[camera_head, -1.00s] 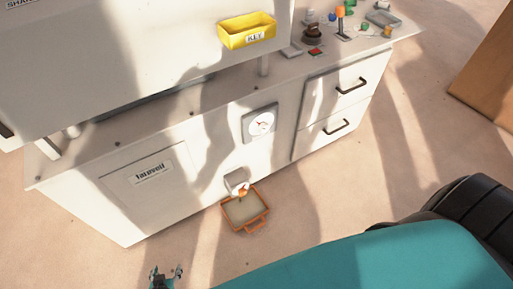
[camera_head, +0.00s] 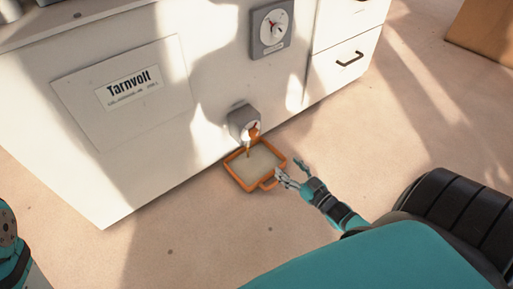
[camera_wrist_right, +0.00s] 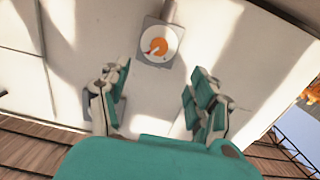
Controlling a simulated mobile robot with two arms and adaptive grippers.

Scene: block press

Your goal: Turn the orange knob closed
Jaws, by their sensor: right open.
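The orange knob (camera_head: 254,132) sits on the front of a grey valve box (camera_head: 243,122) low on the white cabinet. My right gripper (camera_head: 289,171) is open and empty, to the right of the knob and apart from it, above the floor by the orange-rimmed tray. In the right wrist view the open fingers (camera_wrist_right: 157,102) frame bare white panel. Beyond them is a white round face with an orange shape (camera_wrist_right: 158,46) on a grey square; I cannot tell for sure whether it is the knob. My left gripper is not visible.
The orange-rimmed tray (camera_head: 233,176) lies on the floor below the valve, its handle towards my right gripper. A gauge (camera_head: 272,28) is on the cabinet above. A drawer handle (camera_head: 350,58) sticks out at upper right.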

